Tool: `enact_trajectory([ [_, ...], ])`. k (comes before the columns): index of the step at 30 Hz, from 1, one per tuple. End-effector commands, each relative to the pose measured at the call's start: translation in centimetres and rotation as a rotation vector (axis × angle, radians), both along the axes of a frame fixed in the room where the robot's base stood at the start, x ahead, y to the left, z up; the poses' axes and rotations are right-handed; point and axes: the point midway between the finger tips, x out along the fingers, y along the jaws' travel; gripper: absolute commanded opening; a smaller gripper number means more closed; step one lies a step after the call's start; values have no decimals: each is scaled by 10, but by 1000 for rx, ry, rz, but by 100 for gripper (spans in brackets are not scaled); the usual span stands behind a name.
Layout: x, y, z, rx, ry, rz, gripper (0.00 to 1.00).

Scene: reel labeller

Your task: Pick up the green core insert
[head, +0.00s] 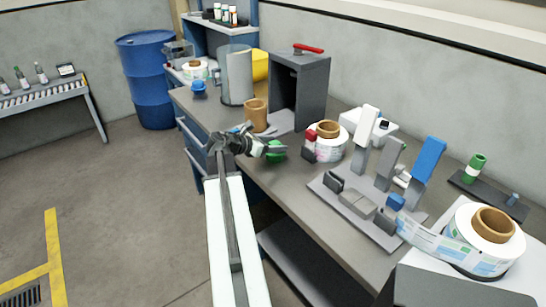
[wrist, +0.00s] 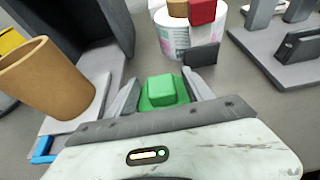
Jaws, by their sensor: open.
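A green piece (wrist: 162,90) with a raised block top sits on the grey bench, between my fingers in the wrist view; I take it for the green core insert. It also shows in the head view (head: 277,151), just right of my gripper (head: 256,147). In the wrist view my gripper (wrist: 160,88) is open, with one finger on each side of the green piece. I cannot tell whether the fingers touch it. The gripper body hides its near lower part.
A brown core (wrist: 42,75) stands close at left, by a dark open housing (head: 300,88). A label roll (head: 328,145) with a red block is just beyond. A grey fixture (head: 365,205) stands to the right. A green cylinder (head: 474,168) is on a dark plate farther right.

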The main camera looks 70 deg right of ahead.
Motion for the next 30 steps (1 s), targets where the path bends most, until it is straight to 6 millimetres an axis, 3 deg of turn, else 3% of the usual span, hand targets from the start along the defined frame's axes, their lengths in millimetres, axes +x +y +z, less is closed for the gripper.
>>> enact_trajectory([
  [5, 0, 0, 0, 0, -1, 2, 60],
  [12, 1, 0, 0, 0, -1, 2, 0],
  [22, 1, 0, 5, 0, -1, 2, 0],
  [30, 1, 0, 35, 0, 0, 3, 0],
])
